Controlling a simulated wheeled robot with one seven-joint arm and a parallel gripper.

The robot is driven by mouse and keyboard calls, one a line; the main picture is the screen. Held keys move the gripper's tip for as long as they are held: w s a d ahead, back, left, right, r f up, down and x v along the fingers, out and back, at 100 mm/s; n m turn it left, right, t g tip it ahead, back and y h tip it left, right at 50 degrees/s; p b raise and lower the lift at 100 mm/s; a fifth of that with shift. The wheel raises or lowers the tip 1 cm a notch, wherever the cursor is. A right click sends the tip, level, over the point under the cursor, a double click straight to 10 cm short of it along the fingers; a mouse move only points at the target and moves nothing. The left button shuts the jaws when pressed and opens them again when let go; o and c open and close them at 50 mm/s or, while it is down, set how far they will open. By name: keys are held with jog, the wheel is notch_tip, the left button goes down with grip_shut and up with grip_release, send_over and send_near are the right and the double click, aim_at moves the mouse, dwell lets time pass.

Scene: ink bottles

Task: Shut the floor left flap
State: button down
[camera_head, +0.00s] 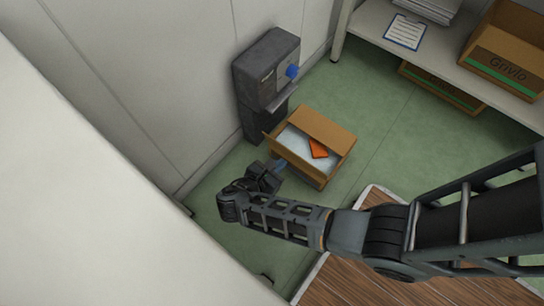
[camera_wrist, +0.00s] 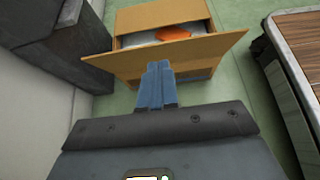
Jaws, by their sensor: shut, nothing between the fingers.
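An open cardboard box (camera_head: 318,171) stands on the green floor, with white filling and an orange item (camera_head: 317,148) inside. Its left flap (camera_head: 276,145) sticks outward along the side nearest my gripper; in the wrist view this flap (camera_wrist: 205,55) spans wide across the box's near side. The opposite flap (camera_head: 322,126) lies partly over the opening, and it also shows in the wrist view (camera_wrist: 160,15). My gripper (camera_head: 279,166) is shut and empty, low beside the left flap. In the wrist view its blue fingers (camera_wrist: 158,68) overlap the flap; I cannot tell whether they touch it.
A dark grey machine (camera_head: 265,75) with a blue knob stands against the wall behind the box. A shelf (camera_head: 440,65) with a clipboard and another box is at the upper right. A wood-topped platform (camera_head: 400,285) lies front right. Green floor is free right of the box.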

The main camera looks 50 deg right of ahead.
aim_at(293, 154)
jog(key=shift+b+x, duration=0.65)
jog(key=shift+x, duration=1.75)
